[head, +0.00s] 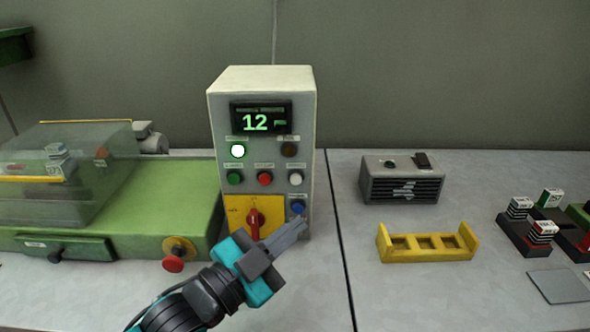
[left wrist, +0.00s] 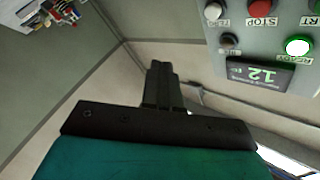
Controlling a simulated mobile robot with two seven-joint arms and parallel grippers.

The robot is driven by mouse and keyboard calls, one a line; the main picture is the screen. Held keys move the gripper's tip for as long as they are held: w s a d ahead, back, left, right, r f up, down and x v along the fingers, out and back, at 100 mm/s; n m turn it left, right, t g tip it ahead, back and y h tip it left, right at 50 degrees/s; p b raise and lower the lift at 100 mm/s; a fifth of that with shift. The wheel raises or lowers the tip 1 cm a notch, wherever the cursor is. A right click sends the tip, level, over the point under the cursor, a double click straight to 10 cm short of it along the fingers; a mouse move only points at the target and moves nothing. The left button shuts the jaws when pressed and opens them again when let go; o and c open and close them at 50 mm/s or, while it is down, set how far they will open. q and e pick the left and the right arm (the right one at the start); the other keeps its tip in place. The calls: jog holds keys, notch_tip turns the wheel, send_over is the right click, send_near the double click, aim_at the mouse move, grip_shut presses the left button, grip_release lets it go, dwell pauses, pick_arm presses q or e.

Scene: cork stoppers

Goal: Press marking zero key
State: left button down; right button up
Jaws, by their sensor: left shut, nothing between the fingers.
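A light grey control box (head: 262,85) stands upright at the middle, with a green display (head: 261,119) reading 12. Below are a lit white lamp (head: 237,151), a dark lamp (head: 289,149), and green (head: 234,179), red (head: 265,179) and white (head: 295,178) buttons. A blue button (head: 298,208) sits low right. The fingers show in the wrist view (left wrist: 163,82).
A red rotary switch (head: 255,222) on a yellow plate is beside my gripper. A green machine (head: 180,195) with a clear cover stands left. A grey vented box (head: 402,182), a yellow rack (head: 428,252) and small labelled blocks (head: 541,233) are right. The grey bench between is clear.

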aim_at(296, 179)
pick_arm(q)
jog(key=shift+s+r, duration=0.1)
jog(key=shift+r, duration=0.05)
jog(key=w+b, duration=0.3)
jog(key=w, duration=0.6)
dwell(0.4)
jog(key=shift+w, duration=0.15)
dwell(1.8)
jog(key=shift+w, duration=0.25)
